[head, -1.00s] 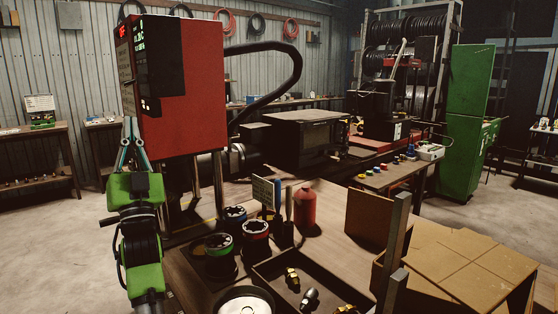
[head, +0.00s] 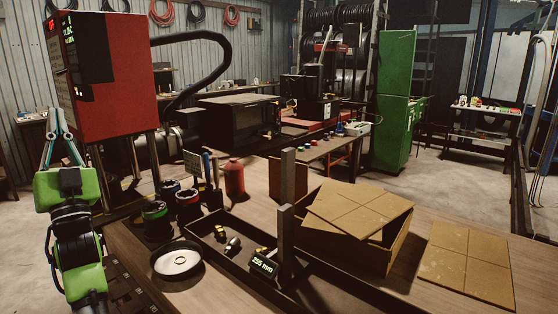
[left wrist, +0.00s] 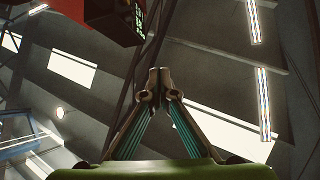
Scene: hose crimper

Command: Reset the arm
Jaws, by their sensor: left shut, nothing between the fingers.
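My left gripper (head: 61,115) is at the left of the head view, green with teal fingers pointing up. Its fingertips meet and nothing is between them. It stands in front of the red crimper machine (head: 108,85), and I cannot tell how far apart they are. In the left wrist view the gripper (left wrist: 157,75) points up toward the ceiling, its tips together, with a red part of the machine (left wrist: 90,18) above left. My right gripper is in neither view.
A wooden bench (head: 215,285) holds a round dish (head: 177,261), several die cups (head: 156,218), a red bottle (head: 234,178), a dark tray (head: 290,292) with fittings and a "255 mm" display (head: 263,265). A cardboard box (head: 370,240) stands at the right. A green cabinet (head: 394,125) is behind.

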